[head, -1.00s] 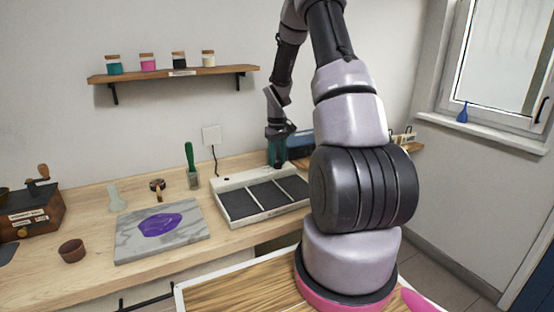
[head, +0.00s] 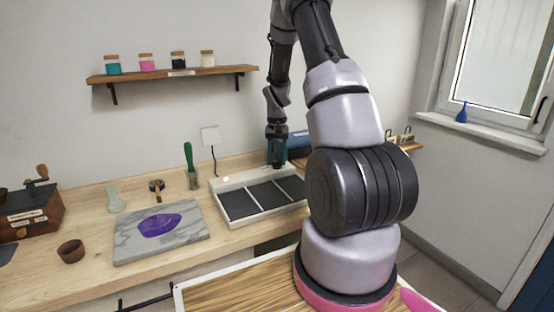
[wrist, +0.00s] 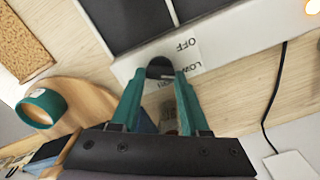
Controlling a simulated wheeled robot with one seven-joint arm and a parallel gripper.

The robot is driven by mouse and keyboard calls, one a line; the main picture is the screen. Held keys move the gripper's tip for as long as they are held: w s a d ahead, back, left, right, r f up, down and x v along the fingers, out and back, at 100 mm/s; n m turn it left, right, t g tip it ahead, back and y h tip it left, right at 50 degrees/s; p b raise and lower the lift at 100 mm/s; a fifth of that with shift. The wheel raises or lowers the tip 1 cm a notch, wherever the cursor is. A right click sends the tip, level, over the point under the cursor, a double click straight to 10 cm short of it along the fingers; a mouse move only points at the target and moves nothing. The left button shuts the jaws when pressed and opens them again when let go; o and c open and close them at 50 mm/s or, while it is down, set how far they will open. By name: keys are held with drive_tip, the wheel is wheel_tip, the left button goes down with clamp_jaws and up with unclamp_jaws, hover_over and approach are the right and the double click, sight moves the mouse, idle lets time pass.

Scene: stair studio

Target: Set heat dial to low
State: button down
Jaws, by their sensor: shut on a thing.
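The heat dial (wrist: 160,68) is a small dark round knob on the pale rim of the hot plate (wrist: 232,40), with printed labels around it. "OFF" and "LOW" are readable, and a third label is partly hidden by my fingers. My gripper (wrist: 160,82) has teal fingers shut on the dial, one on each side. Where the dial's pointer stands is not clear. In the head view my gripper (head: 277,160) is at the back edge of the hot plate (head: 231,222), and the dial is hidden. A small lamp (head: 226,180) glows at the plate's back left corner.
Left of the hot plate are a marble slab (head: 190,240) with a purple patch, a green-handled brush (head: 189,155) in a holder, and a brown cup (head: 71,251). A cord runs to the wall outlet (head: 210,136). The wrist view shows a teal roll (wrist: 42,107) on a wooden board.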

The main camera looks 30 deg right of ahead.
idle(0.3)
drive_tip(key=shift+c, duration=2)
unclamp_jaws()
wheel_tip(320, 180, up, 11)
drive_tip(key=shift+f, duration=0.1)
drive_tip(key=s+a+r+t, duration=0.2)
drive_tip(key=s+a+r, duration=0.35)
drive_tip(key=r, duration=0.35)
drive_tip(key=s+a+r+t, duration=0.2)
drive_tip(key=s+a+r, duration=0.3)
drive_tip(key=r, duration=0.4)
drive_tip(key=s+a+r+t+y, duration=0.1)
drive_tip(key=s+a+r, duration=0.1)
drive_tip(key=s, duration=0.6)
drive_tip(key=s+a+r+n+t+y, duration=0.1)
drive_tip(key=s+a+r+t, duration=0.1)
drive_tip(key=s, duration=0.7)
drive_tip(key=shift+a+r, duration=0.3)
drive_tip(key=shift+a, duration=0.4)
